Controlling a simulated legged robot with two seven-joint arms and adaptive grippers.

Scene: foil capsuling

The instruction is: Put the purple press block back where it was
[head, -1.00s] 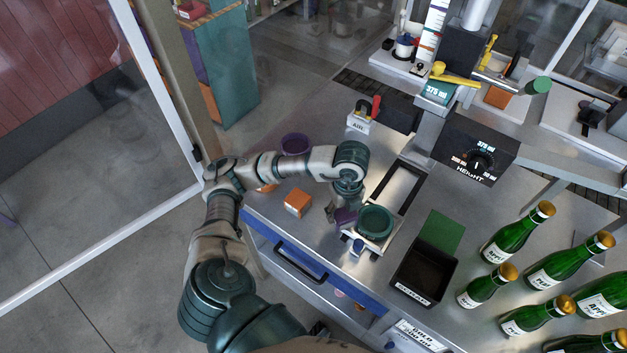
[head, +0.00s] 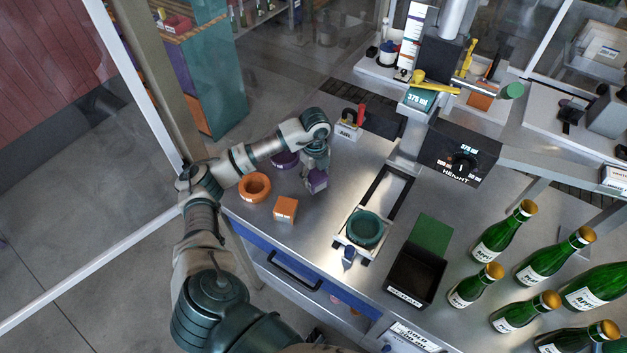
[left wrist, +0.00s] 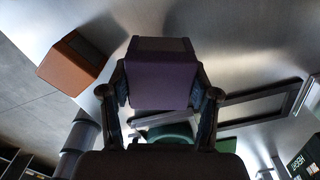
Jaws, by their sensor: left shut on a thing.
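The purple press block (head: 317,182) is in my left gripper (head: 316,172), held over the steel bench. In the left wrist view the purple press block (left wrist: 161,75) sits between the two fingers of my left gripper (left wrist: 162,90), which are shut on its sides. In the head view it shows just right of a purple ring (head: 284,160), which my arm partly hides. An orange block (head: 286,209) stands on the bench at its lower left; the orange block (left wrist: 73,64) also shows in the left wrist view. My right gripper is not in view.
An orange ring (head: 254,187) stands near the bench's left edge. A green ring (head: 364,229) sits on a sliding carriage. A black scrap bin (head: 415,274) and several green bottles (head: 504,231) stand to the right. The "AIR" box (head: 347,131) is behind.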

